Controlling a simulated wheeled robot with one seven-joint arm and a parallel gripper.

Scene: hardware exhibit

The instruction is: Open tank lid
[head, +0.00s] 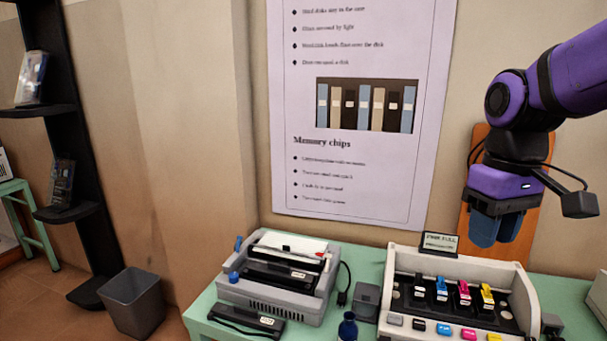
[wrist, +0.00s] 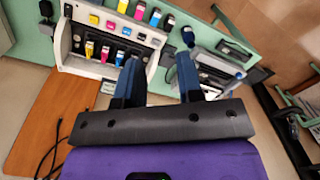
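A white-sided ink tank unit (head: 520,300) stands on the green table at the lower right of the head view. Inside it is a row of tanks with small tops, including cyan (head: 441,288), magenta (head: 464,293) and yellow (head: 487,294). I cannot tell which of their lids are open. The unit also shows at the upper left of the wrist view (wrist: 66,45). My gripper (head: 497,240) hangs above the unit's back right part, fingers down. In the wrist view its two blue fingers (wrist: 160,70) are apart with nothing between them.
A small dark sign (head: 439,243) stands at the unit's back edge. Coloured blocks, such as magenta (head: 468,333), line its front. A grey binding machine (head: 280,275), a dark blue bottle (head: 347,328) and a grey box (head: 366,302) stand to the left. An orange board (head: 480,150) is behind my gripper.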

